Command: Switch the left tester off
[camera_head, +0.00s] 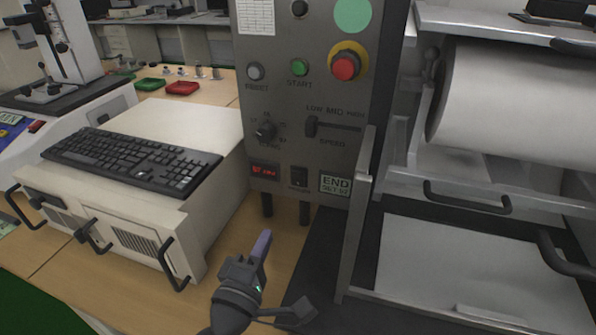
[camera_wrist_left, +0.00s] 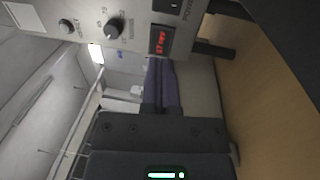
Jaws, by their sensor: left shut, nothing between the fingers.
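The tester's grey control panel (camera_head: 285,130) stands upright in the middle of the head view. Its black power switch (camera_head: 299,177) is low on the panel, between a lit red display (camera_head: 265,171) and an END display (camera_head: 334,184). In the left wrist view, the switch (camera_wrist_left: 171,6) is at the top edge, partly cut off, beside the red display (camera_wrist_left: 158,40). My left gripper (camera_head: 264,236) is shut and empty, below and in front of the panel, apart from the switch. Its purple fingers (camera_wrist_left: 158,70) point toward the panel. My right gripper is not in view.
A white box (camera_head: 130,235) with handles and a black keyboard (camera_head: 132,158) stands left of the panel. A grey upright bar (camera_head: 356,225) and a roller machine (camera_head: 515,105) are close on the right. Bare wooden table (camera_head: 228,262) lies under the gripper.

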